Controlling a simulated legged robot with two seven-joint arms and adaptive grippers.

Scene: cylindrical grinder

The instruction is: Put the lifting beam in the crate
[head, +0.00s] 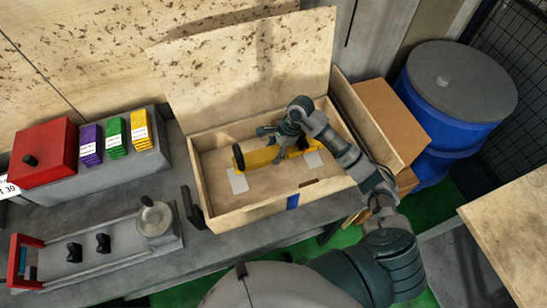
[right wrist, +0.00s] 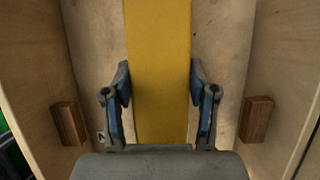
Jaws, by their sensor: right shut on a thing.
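The lifting beam (head: 259,158) is a yellow bar with a dark end piece at its left end. In the head view it is within the walls of the open wooden crate (head: 250,217). My right gripper (head: 284,139) is over the beam's middle and shut on it. In the right wrist view the yellow beam (right wrist: 160,70) runs between the two fingers (right wrist: 160,95), which press on its sides. I cannot tell whether the beam touches the crate floor. The arm hides part of the beam's right side. My left gripper is in neither view.
The crate's lid (head: 245,70) stands raised behind it. A red box (head: 45,150) and purple, green and yellow packs (head: 115,138) are at the left. A blue drum (head: 455,100) and a cardboard box (head: 393,115) stand at the right. Small wooden blocks (right wrist: 256,119) are fixed inside the crate.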

